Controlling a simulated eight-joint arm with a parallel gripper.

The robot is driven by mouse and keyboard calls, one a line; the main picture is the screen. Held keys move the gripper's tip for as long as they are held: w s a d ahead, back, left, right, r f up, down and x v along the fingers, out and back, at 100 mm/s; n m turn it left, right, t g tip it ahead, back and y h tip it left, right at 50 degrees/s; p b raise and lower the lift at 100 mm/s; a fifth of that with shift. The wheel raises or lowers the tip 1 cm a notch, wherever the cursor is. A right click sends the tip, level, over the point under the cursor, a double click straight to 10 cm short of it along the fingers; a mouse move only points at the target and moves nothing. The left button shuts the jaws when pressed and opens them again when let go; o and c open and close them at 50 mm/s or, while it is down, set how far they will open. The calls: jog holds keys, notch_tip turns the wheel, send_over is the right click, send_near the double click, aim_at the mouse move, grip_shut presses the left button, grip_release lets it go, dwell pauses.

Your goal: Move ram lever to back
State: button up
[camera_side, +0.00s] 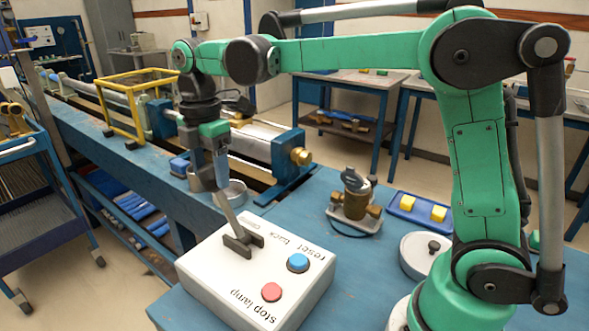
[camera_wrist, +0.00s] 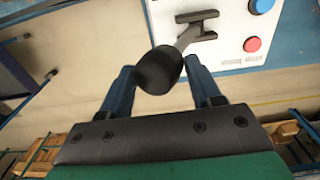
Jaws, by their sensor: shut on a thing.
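The ram lever has a grey shaft (camera_side: 232,217) that rises from a dark slotted base (camera_side: 243,240) on a white control box (camera_side: 205,270). In the side view the shaft tilts up and to the left. My gripper (camera_side: 221,181) is shut on the lever's top end, which it mostly hides in that view. In the wrist view the dark round knob (camera_wrist: 159,70) sits between the two blue fingers of my gripper (camera_wrist: 160,78). The shaft (camera_wrist: 185,38) runs from the knob up and right to the base.
The box carries a blue button (camera_side: 298,262) and a red button (camera_side: 271,292). A brass-coloured fitting (camera_side: 354,194) and a blue tray (camera_side: 402,211) with yellow blocks lie to the right.

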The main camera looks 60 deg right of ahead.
jog(key=shift+s+r, duration=0.25)
jog(key=shift+s, duration=0.35)
jog(key=shift+s+r, duration=0.2)
jog(key=shift+s, duration=0.4)
jog(key=shift+c, duration=0.4)
jog(key=shift+s+r, duration=0.15)
jog(key=shift+s, duration=0.95)
jog(key=shift+s+r, duration=0.1)
jog(key=shift+s, duration=1)
jog(key=shift+c, duration=0.2)
jog(key=shift+o, duration=0.2)
jog(key=shift+s+f, duration=0.25)
jog(key=shift+s, duration=0.95)
jog(key=shift+o, duration=0.4)
jog(key=shift+s+f, duration=0.25)
jog(key=shift+s, duration=0.35)
jog(key=shift+s+f, duration=0.25)
jog(key=shift+s, duration=0.3)
jog(key=o, duration=1.4)
jog(key=shift+c, duration=0.2)
jog(key=shift+w+r, duration=0.1)
jog(key=shift+w, duration=0.15)
